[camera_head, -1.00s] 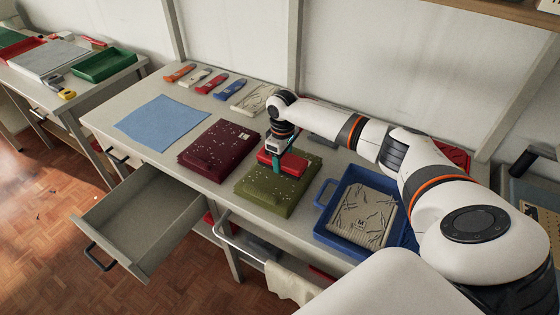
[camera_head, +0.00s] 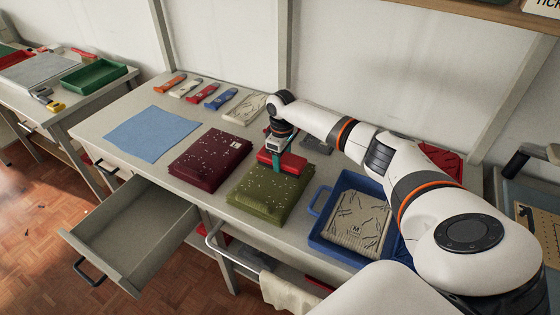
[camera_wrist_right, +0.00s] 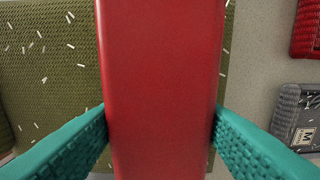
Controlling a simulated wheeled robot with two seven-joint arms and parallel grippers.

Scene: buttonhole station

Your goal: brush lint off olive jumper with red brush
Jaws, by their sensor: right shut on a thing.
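The olive jumper (camera_head: 262,197) lies folded on the table, with white lint flecks on it. It also shows in the right wrist view (camera_wrist_right: 50,75), with lint on both sides of the brush. The red brush (camera_head: 283,161) is over the jumper's far part; it fills the middle of the right wrist view (camera_wrist_right: 162,70). My right gripper (camera_wrist_right: 162,130) is shut on the red brush, its teal fingers on either side. Whether the brush touches the knit cannot be told. My left gripper is not in view.
A maroon folded jumper (camera_head: 208,160) with lint lies left of the olive one. A blue tray (camera_head: 320,207) with a cream jumper (camera_head: 357,222) stands right. A blue cloth (camera_head: 152,132), several brushes (camera_head: 221,97) and an open drawer (camera_head: 130,232) lie left.

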